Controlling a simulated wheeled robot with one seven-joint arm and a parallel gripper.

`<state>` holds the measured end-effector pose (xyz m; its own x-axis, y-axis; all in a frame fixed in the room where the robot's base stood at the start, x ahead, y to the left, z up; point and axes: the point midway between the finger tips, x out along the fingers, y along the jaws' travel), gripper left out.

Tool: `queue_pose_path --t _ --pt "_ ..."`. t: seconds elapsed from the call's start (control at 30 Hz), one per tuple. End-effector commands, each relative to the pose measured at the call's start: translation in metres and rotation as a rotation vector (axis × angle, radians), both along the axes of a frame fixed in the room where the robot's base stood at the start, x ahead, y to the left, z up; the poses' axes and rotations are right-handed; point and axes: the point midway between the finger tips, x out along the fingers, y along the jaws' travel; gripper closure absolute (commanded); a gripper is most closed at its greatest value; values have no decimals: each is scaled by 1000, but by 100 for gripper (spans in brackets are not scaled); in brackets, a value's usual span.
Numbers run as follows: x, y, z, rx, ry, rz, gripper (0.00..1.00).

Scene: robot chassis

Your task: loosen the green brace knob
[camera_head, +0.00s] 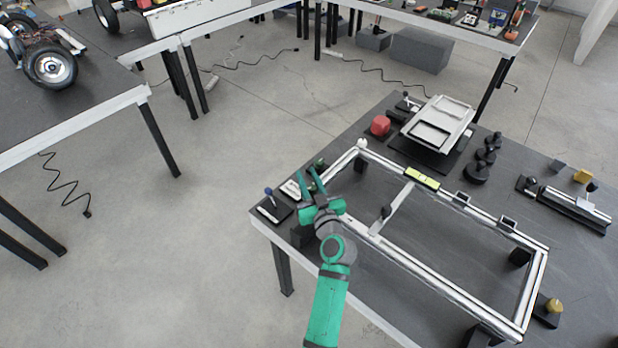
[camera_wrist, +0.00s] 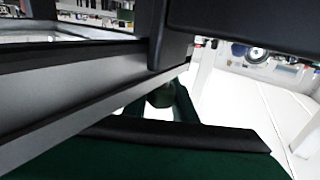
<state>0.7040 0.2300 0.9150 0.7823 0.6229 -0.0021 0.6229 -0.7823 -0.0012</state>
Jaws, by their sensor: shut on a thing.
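My green gripper (camera_head: 308,178) is at the near left corner of the white-railed frame (camera_head: 455,290), its fingers pointing toward the far side of the table. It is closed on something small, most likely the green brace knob. In the wrist view a dark greenish rounded piece (camera_wrist: 161,96) shows below a black finger, beside the long rail. The fingers and rail hide most of it. In the head view a small dark green piece (camera_head: 320,163) shows just past the fingertips. I cannot tell how far the knob is turned.
A yellow-green level (camera_head: 422,178) lies on the frame's far rail. A black-knobbed crossbar (camera_head: 395,207) spans the frame. A blue-knobbed block (camera_head: 270,204) stands left of my gripper. A red knob (camera_head: 380,125) and a pale tray (camera_head: 440,122) stand behind. Open floor lies left.

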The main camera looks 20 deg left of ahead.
Motion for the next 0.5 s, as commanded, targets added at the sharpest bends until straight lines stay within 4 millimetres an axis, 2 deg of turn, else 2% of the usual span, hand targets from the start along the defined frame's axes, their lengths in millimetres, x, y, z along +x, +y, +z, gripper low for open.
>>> queue_pose_path --t 0.03,0.3,0.5 --pt "2 -4 -1 1 2 19 98" --pt "-2 1 -1 0 1 174 98" --pt "-6 3 -1 -1 -1 220 98"
